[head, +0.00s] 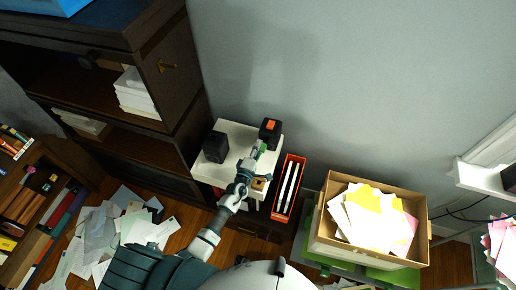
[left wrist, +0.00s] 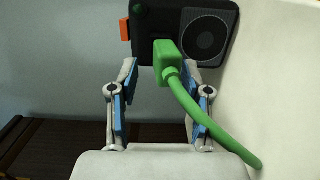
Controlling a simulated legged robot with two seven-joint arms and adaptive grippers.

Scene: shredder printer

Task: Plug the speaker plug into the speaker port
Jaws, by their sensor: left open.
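The green speaker plug (left wrist: 166,57) is in front of the lower left of the black speaker (left wrist: 184,22) in the left wrist view. I cannot tell whether it sits in a port; the port itself is hidden. Its green cable (left wrist: 205,120) curves down to the right to a white surface. My left gripper (left wrist: 158,68) is open, with its blue-padded fingers on either side of the plug and cable, not closed on them. In the head view the speaker with an orange patch (head: 269,133) stands at the back right of the white tabletop, and my left gripper (head: 254,157) reaches towards it.
A second dark speaker (head: 215,147) stands on the left of the white tabletop (head: 236,134). An orange box with white bars (head: 288,188) is right of it. A carton of papers (head: 419,240) stands further right. A dark shelf unit (head: 160,70) is at the left.

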